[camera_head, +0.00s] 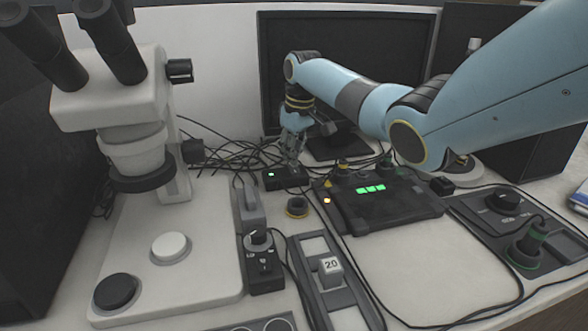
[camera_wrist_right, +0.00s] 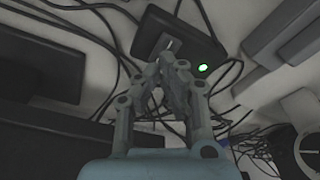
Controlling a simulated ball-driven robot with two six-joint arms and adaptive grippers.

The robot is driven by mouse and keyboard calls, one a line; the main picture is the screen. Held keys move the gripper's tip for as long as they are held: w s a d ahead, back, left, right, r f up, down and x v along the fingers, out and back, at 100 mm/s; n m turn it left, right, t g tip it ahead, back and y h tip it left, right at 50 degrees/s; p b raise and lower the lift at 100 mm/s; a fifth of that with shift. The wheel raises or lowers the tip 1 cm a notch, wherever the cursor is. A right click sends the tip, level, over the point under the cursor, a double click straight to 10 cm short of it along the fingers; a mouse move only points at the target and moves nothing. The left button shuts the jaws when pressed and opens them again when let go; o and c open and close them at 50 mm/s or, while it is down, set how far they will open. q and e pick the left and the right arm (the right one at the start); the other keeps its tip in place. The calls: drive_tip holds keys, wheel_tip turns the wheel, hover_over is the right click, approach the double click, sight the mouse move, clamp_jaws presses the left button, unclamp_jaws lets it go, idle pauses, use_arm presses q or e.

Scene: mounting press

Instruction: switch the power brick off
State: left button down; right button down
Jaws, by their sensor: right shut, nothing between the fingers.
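The power brick (camera_head: 272,183) is a small black box on the table behind the black unit with the green display. A small pale spot shows on its left part in the head view. In the wrist view the black box (camera_wrist_right: 150,32) lies just beyond my fingertips, with a small grey piece on it near them. My right gripper (camera_head: 291,165) is shut and empty, pointing down at the brick's top; it also shows in the wrist view (camera_wrist_right: 173,60). I cannot tell whether the tips touch the brick, and they partly hide it. My left gripper is out of view.
Loose black cables (camera_head: 225,158) lie behind and left of the brick. The display unit (camera_head: 385,205) stands in front to the right, a microscope (camera_head: 140,120) at left. A monitor (camera_head: 400,45) stands behind. A green light (camera_wrist_right: 203,68) glows near the box in the wrist view.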

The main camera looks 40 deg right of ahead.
drive_tip(key=shift+f+b, duration=0.35)
drive_tip(key=shift+f, duration=0.35)
drive_tip(key=shift+s, duration=0.1)
drive_tip(key=shift+r+p, duration=0.75)
drive_tip(key=shift+p, duration=0.15)
wheel_tip(320, 180, up, 6)
drive_tip(key=p, duration=0.6)
drive_tip(key=shift+f, duration=0.25)
